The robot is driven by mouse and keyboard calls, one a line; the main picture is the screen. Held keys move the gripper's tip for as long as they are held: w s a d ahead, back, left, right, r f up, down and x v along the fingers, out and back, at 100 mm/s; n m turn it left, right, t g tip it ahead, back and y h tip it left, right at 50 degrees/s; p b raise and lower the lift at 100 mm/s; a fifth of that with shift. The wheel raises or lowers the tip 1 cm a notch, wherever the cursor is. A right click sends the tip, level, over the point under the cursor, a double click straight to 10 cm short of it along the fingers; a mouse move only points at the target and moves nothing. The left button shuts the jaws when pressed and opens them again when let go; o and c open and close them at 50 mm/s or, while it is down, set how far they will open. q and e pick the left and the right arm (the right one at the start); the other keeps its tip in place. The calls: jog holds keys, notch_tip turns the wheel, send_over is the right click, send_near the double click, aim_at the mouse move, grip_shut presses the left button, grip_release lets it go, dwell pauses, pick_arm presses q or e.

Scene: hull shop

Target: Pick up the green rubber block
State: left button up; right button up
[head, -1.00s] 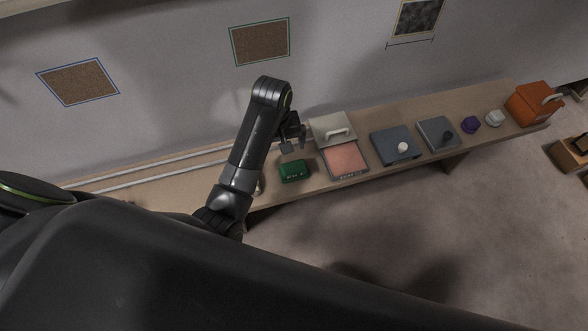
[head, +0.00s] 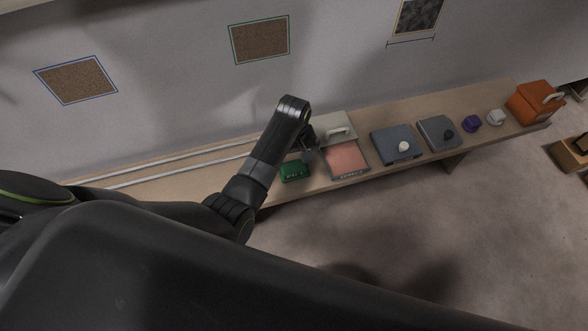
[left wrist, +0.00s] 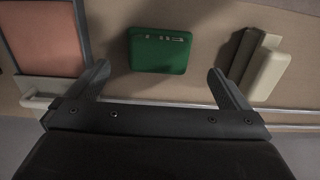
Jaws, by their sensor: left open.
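The green rubber block (head: 293,171) lies on the long wooden bench in the head view, left of the pink-topped tray. In the left wrist view the green block (left wrist: 159,51) is ahead of and between the fingertips, with bench surface visible around it. My left gripper (left wrist: 157,72) is open and empty. In the head view my left gripper (head: 309,152) hangs above the bench, just behind and right of the block, partly hidden by its own arm. My right gripper is not in view.
The pink-topped tray (head: 346,159) is close right of the block. A white rail (head: 170,169) runs along the bench's back.

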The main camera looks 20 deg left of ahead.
aim_at(294, 166)
pick_arm(q)
jog(key=shift+d+f+b, duration=0.1)
jog(key=shift+f+b, duration=0.25)
jog(key=shift+f, duration=2.4)
jog(key=c, duration=0.9)
jog(key=shift+r, duration=0.1)
notch_tip(294, 166, up, 10)
jog(key=shift+f+p, duration=0.1)
jog(key=shift+p, duration=0.7)
